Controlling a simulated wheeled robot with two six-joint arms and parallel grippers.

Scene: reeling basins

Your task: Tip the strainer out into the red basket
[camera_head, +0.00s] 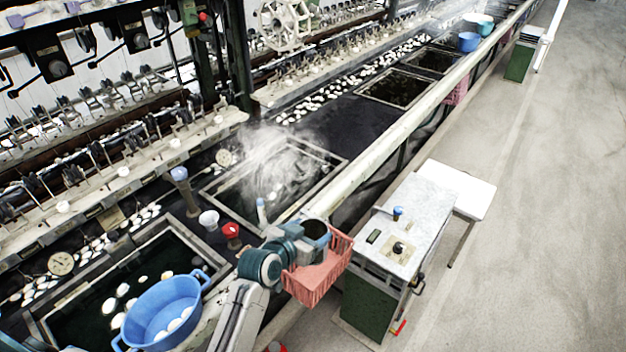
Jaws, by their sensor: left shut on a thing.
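The red basket (306,289) hangs or sits at the front rail of the basins, beside the green cabinet. Its slatted front and part of its pinkish inside show. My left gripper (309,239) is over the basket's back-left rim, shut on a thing. A dark, round, cup-like form (316,230) at its end looks like the strainer, but it is small and partly hidden by the gripper. I cannot tell its tilt or what is in it. My right gripper is not in view.
A blue tub (150,309) with white cocoons is at the lower left. A steaming basin (250,190) lies behind my gripper. A grey-topped cabinet (412,222) stands right of the basket. The floor (545,230) further right is clear.

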